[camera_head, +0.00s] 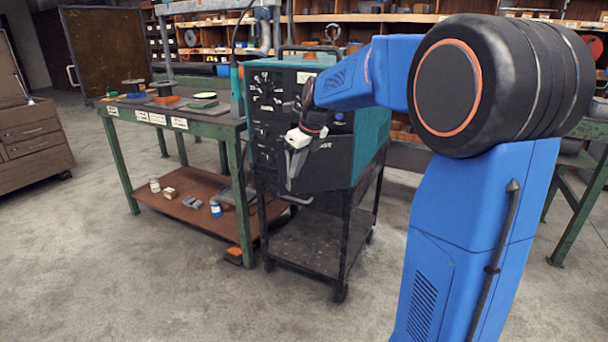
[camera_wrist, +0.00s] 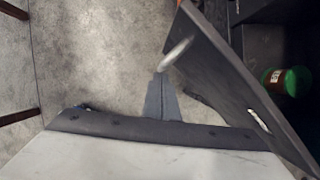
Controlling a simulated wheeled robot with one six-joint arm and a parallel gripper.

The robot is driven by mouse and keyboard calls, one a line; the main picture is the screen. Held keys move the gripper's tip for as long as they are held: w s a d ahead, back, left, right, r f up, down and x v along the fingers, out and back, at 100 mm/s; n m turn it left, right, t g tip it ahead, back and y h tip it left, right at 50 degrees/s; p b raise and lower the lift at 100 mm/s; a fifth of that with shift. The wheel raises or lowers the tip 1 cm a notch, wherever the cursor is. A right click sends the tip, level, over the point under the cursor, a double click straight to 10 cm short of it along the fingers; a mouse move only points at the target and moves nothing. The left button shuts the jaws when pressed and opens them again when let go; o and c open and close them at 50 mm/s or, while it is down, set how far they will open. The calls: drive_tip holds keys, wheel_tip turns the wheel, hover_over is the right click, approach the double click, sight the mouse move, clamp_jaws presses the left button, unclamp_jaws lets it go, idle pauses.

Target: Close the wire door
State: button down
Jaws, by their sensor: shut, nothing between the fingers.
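The wire door (camera_head: 330,168) is a dark panel low on the front of the teal welding machine (camera_head: 372,132). In the wrist view the door (camera_wrist: 232,82) stands partly open, with a gap to the dark interior on its right. It has a pale metal handle (camera_wrist: 178,52) near its left edge and a slot lower down. My gripper (camera_head: 290,184) is in front of the machine, pointing down. In the wrist view its fingers (camera_wrist: 161,88) are together and empty, close beside the handle. I cannot tell whether they touch it.
A can with a green lid (camera_wrist: 290,80) shows in the interior. The machine stands on a black wheeled cart (camera_head: 312,238). A green-legged workbench (camera_head: 188,122) with parts on it is close on the left. The concrete floor in front is clear.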

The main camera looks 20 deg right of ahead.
drive_tip(key=w, duration=0.6)
drive_tip(key=shift+w+d, duration=0.15)
drive_tip(key=shift+d, duration=0.05)
drive_tip(key=w+d, duration=0.4)
drive_tip(key=w, duration=0.4)
drive_tip(key=shift+w, duration=0.3)
drive_tip(key=shift+d, duration=0.1)
